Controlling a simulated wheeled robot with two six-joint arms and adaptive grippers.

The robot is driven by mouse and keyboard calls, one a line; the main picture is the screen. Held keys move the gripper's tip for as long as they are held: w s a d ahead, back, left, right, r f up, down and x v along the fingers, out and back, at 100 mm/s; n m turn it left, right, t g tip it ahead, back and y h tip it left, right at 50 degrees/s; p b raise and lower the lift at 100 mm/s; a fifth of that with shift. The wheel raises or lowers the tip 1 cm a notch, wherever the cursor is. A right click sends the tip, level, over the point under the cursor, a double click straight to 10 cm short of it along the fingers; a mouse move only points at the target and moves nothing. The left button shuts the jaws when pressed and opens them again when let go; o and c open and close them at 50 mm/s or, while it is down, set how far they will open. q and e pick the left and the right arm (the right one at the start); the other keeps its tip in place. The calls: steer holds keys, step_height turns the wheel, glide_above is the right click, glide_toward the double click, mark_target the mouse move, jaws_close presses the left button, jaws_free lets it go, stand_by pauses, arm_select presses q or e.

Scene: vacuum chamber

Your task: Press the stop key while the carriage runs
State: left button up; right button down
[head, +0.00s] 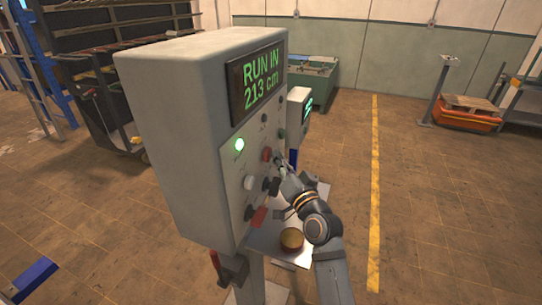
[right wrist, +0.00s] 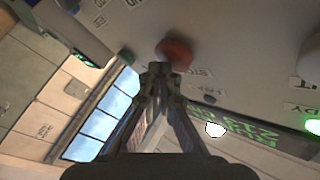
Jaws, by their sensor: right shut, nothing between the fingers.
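The grey control cabinet (head: 175,120) stands in the middle of the head view. Its display (head: 258,76) reads "RUN IN 213 cm" in green. A green lamp (head: 239,144) is lit on the panel. The red stop key (head: 267,154) is on the panel below the display; in the right wrist view the red key (right wrist: 175,51) is beside a partly hidden label starting "STO". My right gripper (head: 279,160) is shut and empty, its tips (right wrist: 160,70) close to the red key. I cannot tell whether they touch it. No carriage can be made out. My left gripper is not in view.
Other knobs and a red part (head: 259,217) sit lower on the panel. A smaller screen box (head: 298,115) stands behind.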

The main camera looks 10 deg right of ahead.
steer(key=shift+w+a, duration=0.15)
steer(key=shift+a, duration=0.05)
stand_by(0.3)
stand_by(0.3)
steer(key=shift+s+d+p, duration=0.3)
steer(key=shift+s+d, duration=0.25)
steer(key=shift+d, duration=0.2)
steer(key=s+d+p, duration=0.1)
steer(key=d+p, duration=0.1)
steer(key=s+d+p, duration=0.1)
steer(key=d, duration=0.1)
steer(key=shift+s+p, duration=0.4)
stand_by(0.4)
